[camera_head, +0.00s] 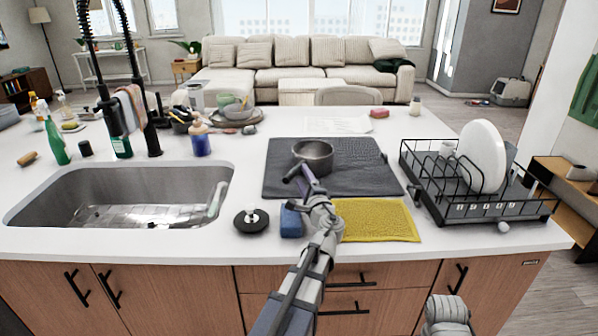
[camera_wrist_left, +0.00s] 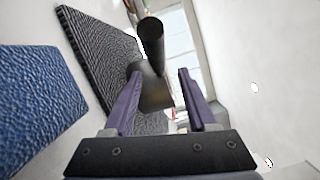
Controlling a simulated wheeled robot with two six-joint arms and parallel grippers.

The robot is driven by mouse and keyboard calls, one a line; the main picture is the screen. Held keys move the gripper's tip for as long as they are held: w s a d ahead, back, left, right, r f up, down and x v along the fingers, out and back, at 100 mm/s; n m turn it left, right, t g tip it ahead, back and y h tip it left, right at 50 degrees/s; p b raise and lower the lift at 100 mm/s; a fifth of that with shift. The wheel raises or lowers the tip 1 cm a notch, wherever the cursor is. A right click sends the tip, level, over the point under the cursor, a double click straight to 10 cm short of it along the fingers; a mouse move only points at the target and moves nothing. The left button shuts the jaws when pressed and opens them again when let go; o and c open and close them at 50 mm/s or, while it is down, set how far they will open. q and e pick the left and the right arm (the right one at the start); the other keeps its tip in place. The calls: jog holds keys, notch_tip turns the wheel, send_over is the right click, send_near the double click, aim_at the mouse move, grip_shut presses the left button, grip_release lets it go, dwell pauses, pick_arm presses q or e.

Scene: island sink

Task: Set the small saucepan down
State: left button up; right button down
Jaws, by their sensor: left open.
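The small saucepan (camera_head: 316,153) is a dark grey metal pan, sitting upright on the dark grey mat (camera_head: 363,180). Its handle (camera_head: 292,172) points toward the near left. My left gripper (camera_head: 306,182) is just in front of the pan, close to the handle. In the left wrist view the left gripper (camera_wrist_left: 160,98) has its two purple fingers spread apart. The handle (camera_wrist_left: 150,38) and part of the saucepan (camera_wrist_left: 153,92) show beyond the fingers. I cannot tell whether a finger touches the pan.
A blue sponge (camera_head: 291,221), a black sink stopper (camera_head: 251,220) and a yellow cloth (camera_head: 375,220) lie along the near counter edge. A dish rack (camera_head: 478,208) with a white plate (camera_head: 483,156) stands right. The sink (camera_head: 125,196) is left. The mat's right part is free.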

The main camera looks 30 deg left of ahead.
pick_arm(q)
jog(key=v, duration=0.5)
jog(key=shift+s+d, duration=0.25)
jog(key=shift+f, duration=0.15)
dwell(1.6)
